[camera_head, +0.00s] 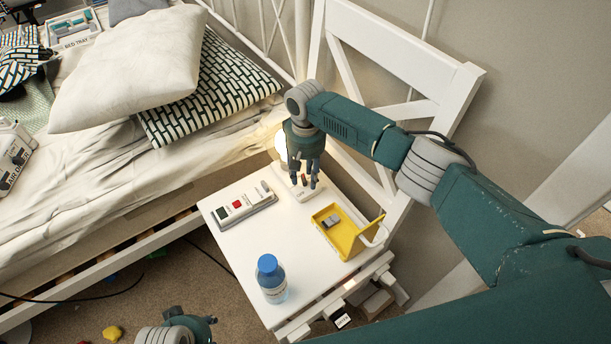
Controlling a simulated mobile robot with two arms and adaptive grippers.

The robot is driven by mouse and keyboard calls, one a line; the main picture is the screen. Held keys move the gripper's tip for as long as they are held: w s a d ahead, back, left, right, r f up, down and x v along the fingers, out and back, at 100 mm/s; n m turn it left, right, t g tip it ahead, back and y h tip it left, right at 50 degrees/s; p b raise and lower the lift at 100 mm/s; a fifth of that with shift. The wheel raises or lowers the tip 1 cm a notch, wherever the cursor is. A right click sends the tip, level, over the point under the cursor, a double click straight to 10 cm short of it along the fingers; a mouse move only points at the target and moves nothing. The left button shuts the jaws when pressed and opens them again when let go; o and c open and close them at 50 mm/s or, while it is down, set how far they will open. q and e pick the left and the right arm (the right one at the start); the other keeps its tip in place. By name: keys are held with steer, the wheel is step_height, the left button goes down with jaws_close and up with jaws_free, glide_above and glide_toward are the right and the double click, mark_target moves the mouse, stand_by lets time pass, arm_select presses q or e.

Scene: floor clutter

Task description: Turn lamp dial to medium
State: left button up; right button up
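The lamp's lit bulb (283,143) glows at the far edge of the white seat, partly hidden behind my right gripper. A small white base (287,194), seemingly the lamp's, lies on the seat below the gripper. My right gripper (305,183) points down over this base with its fingers apart. A small reddish-brown part (304,179) shows between the fingers; it may be the dial. I cannot tell whether the fingers touch it, and no dial setting is readable. My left gripper (190,325) is at the bottom edge, its fingers not clearly seen.
The white chair's seat (236,254) also holds a grey-white panel (244,206) with red and green parts, a yellow open box (338,239) and a blue-capped bottle (270,278). A bed with pillows (130,70) stands at left. A yellow lump (112,333) lies on the carpet.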

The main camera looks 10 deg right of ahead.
steer(key=shift+c, duration=0.5)
arm_select(q)
steer(key=shift+r, duration=0.1)
arm_select(e)
jaws_close()
steer(key=shift+n+p, duration=0.7)
steer(key=shift+p, duration=0.1)
arm_select(q)
steer(key=f, duration=0.2)
steer(key=s+f, duration=0.1)
steer(key=f, duration=0.2)
steer(key=shift+f, duration=0.25)
arm_select(e)
steer(key=shift+o, duration=0.5)
jaws_free()
arm_select(q)
steer(key=shift+s, duration=0.1)
